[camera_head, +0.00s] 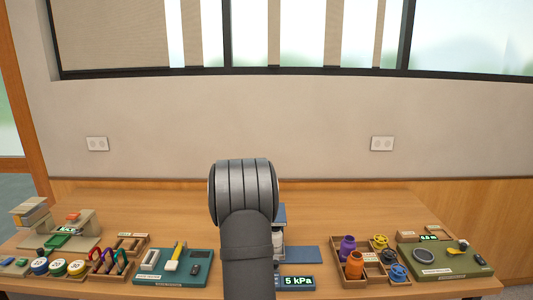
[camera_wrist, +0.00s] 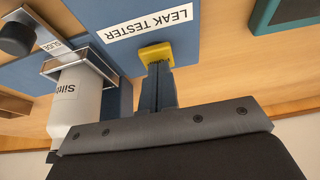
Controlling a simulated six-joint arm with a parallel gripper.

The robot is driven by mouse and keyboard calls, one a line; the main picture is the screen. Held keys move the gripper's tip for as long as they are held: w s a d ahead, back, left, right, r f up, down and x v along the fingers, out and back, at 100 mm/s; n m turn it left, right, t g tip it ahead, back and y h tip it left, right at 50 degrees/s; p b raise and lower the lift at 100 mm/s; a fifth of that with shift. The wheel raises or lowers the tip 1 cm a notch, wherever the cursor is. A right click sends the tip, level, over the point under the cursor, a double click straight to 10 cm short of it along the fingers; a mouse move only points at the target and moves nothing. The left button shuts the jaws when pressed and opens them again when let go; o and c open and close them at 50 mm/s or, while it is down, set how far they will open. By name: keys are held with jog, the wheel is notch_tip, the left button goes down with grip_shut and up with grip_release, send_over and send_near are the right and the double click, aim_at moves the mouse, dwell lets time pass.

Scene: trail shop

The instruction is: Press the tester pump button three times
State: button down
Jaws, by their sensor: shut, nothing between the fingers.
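The leak tester is a blue unit (camera_wrist: 120,62) with a white "LEAK TESTER" label (camera_wrist: 148,22) in the wrist view. Its yellow button (camera_wrist: 155,52) sits beside the label. My gripper (camera_wrist: 158,70) is shut and empty, with its fingertips at the button. I cannot tell whether they touch it or press it down. In the head view my arm hides the button and gripper. There the tester's blue plate (camera_head: 303,254) and its display (camera_head: 297,282), reading 5 kPa, show to the right of my arm.
A white bottle (camera_wrist: 75,105) stands in a metal-framed holder beside my gripper, near a black knob (camera_wrist: 16,39) on a slide. A teal board (camera_head: 170,278) with tools lies left. A wooden tray (camera_head: 352,283) with bottles and an olive board (camera_head: 445,270) lie right. The table behind is clear.

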dwell(0.7)
jog(key=shift+r, duration=1.2)
jog(key=shift+r, duration=2.55)
jog(key=shift+f, duration=2.5)
jog(key=shift+f, duration=0.1)
